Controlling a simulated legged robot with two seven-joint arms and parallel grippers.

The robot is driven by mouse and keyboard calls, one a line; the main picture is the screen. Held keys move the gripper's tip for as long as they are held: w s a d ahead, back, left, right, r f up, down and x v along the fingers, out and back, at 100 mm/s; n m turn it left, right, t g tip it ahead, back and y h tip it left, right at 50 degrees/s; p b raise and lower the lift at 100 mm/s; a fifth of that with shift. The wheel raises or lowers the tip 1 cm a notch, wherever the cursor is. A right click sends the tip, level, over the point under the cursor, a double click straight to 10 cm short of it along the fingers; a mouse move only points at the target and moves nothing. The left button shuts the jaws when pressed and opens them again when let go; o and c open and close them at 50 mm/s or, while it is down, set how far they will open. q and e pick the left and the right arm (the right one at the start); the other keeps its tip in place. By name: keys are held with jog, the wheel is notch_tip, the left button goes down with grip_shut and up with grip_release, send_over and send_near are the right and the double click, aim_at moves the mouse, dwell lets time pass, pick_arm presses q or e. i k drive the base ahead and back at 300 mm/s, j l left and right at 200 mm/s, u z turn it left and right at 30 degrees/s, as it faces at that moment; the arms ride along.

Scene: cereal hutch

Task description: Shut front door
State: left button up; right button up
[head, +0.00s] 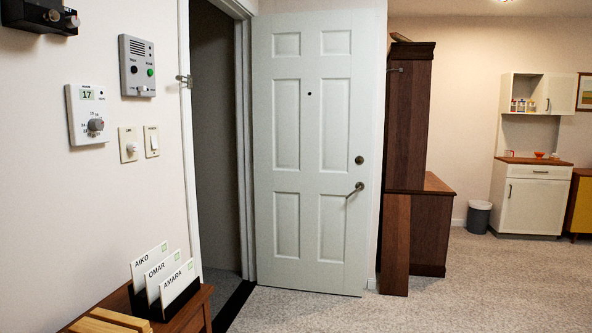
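The white six-panel front door (310,150) stands open, swung into the room to the right of its doorway. Its lever handle (355,189) is on the right side of the door, with a round deadbolt (359,160) above it and a small peephole higher up. The open doorway (215,145) to the left of the door is dark, with a white frame (243,150) and a dark threshold (234,305) on the floor. Neither of my grippers shows in the head view.
A wooden table (196,309) with a name-card holder (178,300) stands at the lower left, near the doorway. A brown wooden hutch (408,130) stands just right of the door. A grey bin (479,217) and white cabinet (532,205) are farther back. Carpet (480,290) at right is clear.

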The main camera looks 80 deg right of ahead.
aim_at(313, 90)
jog(key=j+z, duration=0.1)
jog(key=z, duration=2)
